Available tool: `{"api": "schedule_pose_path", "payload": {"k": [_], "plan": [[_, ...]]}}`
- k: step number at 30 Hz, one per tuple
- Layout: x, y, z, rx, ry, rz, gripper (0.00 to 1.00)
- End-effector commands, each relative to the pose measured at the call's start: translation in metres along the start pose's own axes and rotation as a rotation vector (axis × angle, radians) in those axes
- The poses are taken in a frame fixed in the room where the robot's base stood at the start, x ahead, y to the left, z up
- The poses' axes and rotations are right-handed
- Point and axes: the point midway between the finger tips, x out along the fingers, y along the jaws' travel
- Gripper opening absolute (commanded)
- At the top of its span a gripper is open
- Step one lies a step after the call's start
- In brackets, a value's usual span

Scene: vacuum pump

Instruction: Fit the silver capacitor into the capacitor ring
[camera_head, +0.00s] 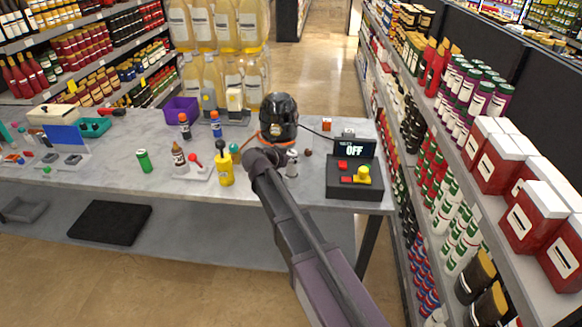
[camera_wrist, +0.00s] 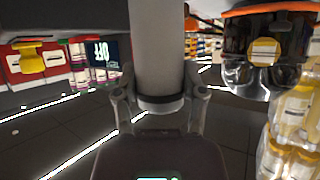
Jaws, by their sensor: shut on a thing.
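My gripper (camera_wrist: 160,98) is shut on the silver capacitor (camera_wrist: 160,45), a plain grey cylinder with a dark band near the fingers. In the head view my gripper (camera_head: 279,158) is just in front of the black pump (camera_head: 279,117), and the capacitor (camera_head: 291,164) shows at its right side. The pump has an orange band round its base. It also shows upside down at the upper right of the wrist view (camera_wrist: 262,42), apart from the capacitor. I cannot make out the capacitor ring clearly; the capacitor and gripper hide part of the pump area.
A dark control box (camera_head: 352,190) with an OFF display (camera_head: 355,148) stands at the table's right end. A yellow bottle (camera_head: 225,168), a brown bottle (camera_head: 179,158) and a white tray (camera_head: 198,173) are to the left. Full shelves (camera_head: 470,150) flank the right side.

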Motion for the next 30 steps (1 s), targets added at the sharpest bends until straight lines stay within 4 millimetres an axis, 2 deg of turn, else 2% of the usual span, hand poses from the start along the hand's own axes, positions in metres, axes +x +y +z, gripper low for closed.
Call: {"api": "schedule_pose_path", "payload": {"k": [1, 9, 27, 28, 30], "plan": [[0.004, 0.001, 0.009, 0.000, 0.000, 0.000, 0.02], [0.013, 0.001, 0.026, 0.000, 0.000, 0.000, 0.02], [0.016, 0.001, 0.031, 0.000, 0.000, 0.000, 0.02], [0.016, 0.001, 0.030, 0.000, 0.000, 0.000, 0.57], [0.015, 0.001, 0.030, 0.000, 0.000, 0.000, 0.78]]}}
